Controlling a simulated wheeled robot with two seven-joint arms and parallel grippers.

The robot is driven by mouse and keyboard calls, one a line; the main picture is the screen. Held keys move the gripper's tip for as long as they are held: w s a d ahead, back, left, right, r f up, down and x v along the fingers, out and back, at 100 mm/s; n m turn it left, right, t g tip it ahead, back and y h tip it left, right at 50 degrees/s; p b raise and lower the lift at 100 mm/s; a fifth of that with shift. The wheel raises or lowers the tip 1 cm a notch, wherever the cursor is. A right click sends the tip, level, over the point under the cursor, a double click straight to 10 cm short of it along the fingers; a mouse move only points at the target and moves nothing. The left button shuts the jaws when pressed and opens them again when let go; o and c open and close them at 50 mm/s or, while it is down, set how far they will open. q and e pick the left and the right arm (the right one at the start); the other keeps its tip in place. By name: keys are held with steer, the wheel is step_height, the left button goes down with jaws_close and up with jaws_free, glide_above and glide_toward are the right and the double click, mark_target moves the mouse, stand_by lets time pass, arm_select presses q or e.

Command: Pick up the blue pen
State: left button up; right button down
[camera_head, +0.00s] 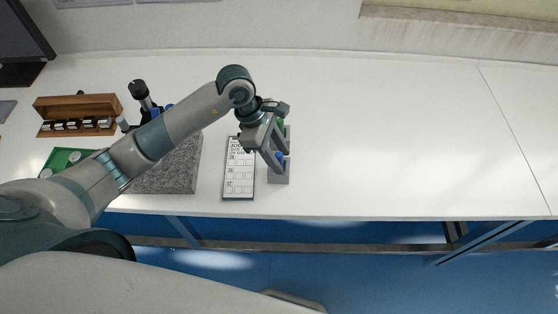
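A small blue item (280,157), which looks like the blue pen, shows at a small grey holder (279,179) near the front edge of the table. Most of it is hidden, so its full shape cannot be made out. My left gripper (281,158) reaches down over the holder from the left. Its two fingers look spread, with the blue item at their tips; I see no clear grip on it. A green item (281,124) shows behind the gripper, partly covered. My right gripper is not in view.
A printed sheet on a board (239,184) lies just left of the holder. A grey stone slab (172,178), a black device (141,91), a wooden rack (78,104) and a green tray (62,157) are farther left. The white table (400,130) is clear to the right.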

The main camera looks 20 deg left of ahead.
arm_select(q)
jaws_close()
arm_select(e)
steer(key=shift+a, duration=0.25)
arm_select(q)
steer(key=shift+r, duration=0.1)
